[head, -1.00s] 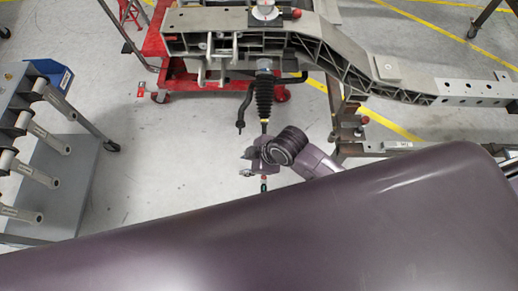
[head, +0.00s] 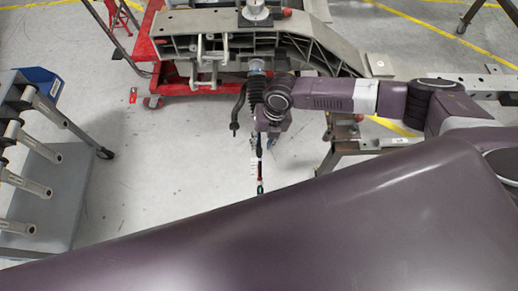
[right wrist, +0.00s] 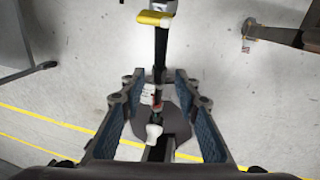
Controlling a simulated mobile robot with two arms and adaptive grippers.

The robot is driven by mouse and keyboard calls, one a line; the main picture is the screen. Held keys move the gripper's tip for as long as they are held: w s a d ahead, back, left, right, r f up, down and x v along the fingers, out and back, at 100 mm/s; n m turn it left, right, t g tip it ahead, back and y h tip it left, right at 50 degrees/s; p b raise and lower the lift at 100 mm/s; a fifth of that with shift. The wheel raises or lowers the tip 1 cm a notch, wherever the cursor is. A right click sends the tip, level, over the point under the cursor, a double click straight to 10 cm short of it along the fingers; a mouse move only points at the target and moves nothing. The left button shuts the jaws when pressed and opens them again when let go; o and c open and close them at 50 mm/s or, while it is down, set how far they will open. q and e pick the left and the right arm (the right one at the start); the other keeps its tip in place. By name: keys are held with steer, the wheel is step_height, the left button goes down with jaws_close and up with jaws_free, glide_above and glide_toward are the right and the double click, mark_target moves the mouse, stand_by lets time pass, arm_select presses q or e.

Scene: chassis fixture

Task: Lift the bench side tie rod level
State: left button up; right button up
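The bench side tie rod (head: 260,170) runs down the picture from a black ribbed boot (head: 255,88) under the chassis, and its green-tipped end shows below my gripper. In the right wrist view the dark rod (right wrist: 160,55) passes between the two blue-padded fingers of my right gripper (right wrist: 158,95), with a gap on each side. A white label and a pale end piece (right wrist: 153,131) show on it. In the head view my right gripper (head: 268,140) overlaps the rod just below the boot, its fingers partly hidden by the wrist. My left gripper is not in view.
The grey chassis frame (head: 320,52) lies across the top, above a red wheeled stand (head: 150,70). A grey cart (head: 42,190) with several pegs and a blue bin (head: 42,80) stands at the left. The floor between the cart and the rod is clear.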

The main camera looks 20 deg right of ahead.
mark_target(260, 149)
steer(key=shift+w+a+f, duration=0.1)
steer(key=shift+a+f, duration=0.05)
steer(key=shift+f, duration=0.75)
steer(key=shift+s+a+f, duration=0.1)
steer(key=shift+a+f, duration=0.1)
steer(key=shift+f, duration=0.7)
steer(key=shift+w+a+f, duration=0.1)
steer(key=shift+a+f, duration=0.05)
steer(key=shift+f, duration=0.75)
jaws_close()
